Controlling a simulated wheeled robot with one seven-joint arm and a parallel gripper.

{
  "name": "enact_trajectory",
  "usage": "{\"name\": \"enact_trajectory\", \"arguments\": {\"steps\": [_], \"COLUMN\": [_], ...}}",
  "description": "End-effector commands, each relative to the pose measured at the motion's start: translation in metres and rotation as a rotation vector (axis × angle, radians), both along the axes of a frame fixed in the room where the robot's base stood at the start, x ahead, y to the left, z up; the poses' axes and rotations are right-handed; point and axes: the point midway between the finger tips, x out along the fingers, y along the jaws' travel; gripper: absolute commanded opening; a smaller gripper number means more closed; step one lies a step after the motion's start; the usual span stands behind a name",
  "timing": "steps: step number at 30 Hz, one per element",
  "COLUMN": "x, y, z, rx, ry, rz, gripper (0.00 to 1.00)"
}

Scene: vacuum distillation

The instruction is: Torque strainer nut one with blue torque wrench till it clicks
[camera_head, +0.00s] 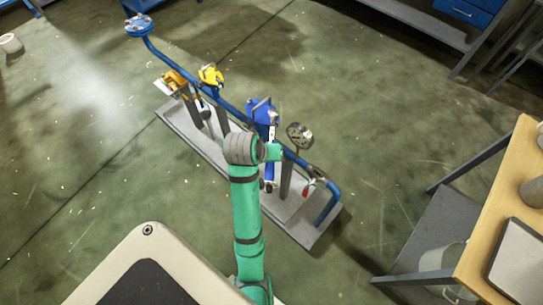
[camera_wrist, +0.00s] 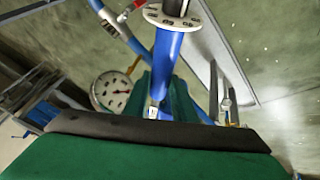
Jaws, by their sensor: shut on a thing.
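The blue torque wrench (camera_head: 269,172) is in my gripper (camera_head: 272,152); its blue handle shows below the gripper and a pale shaft above it in the head view. The wrench lies across the blue strainer (camera_head: 261,112) on the pipe rig. In the wrist view my gripper's green fingers (camera_wrist: 165,95) are shut around a blue bar. A pale round flange (camera_wrist: 160,18) with several bolts shows just beyond the fingers. I cannot tell which nut is number one, or whether the wrench socket sits on a nut.
A pressure gauge (camera_head: 299,135) stands close to the right of my gripper; it also shows in the wrist view (camera_wrist: 112,90). The blue pipe (camera_head: 326,206) runs along the grey base tray (camera_head: 312,232). A yellow valve (camera_head: 211,75) is farther left. A wooden table (camera_head: 500,215) stands right.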

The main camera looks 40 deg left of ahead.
Motion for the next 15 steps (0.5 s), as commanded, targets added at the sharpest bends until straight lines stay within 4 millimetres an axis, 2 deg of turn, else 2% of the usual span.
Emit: {"name": "enact_trajectory", "arguments": {"steps": [15], "x": [-0.015], "y": [0.027], "z": [0.0], "rx": [0.001], "ry": [0.001], "rz": [-0.165], "gripper": [0.0]}}
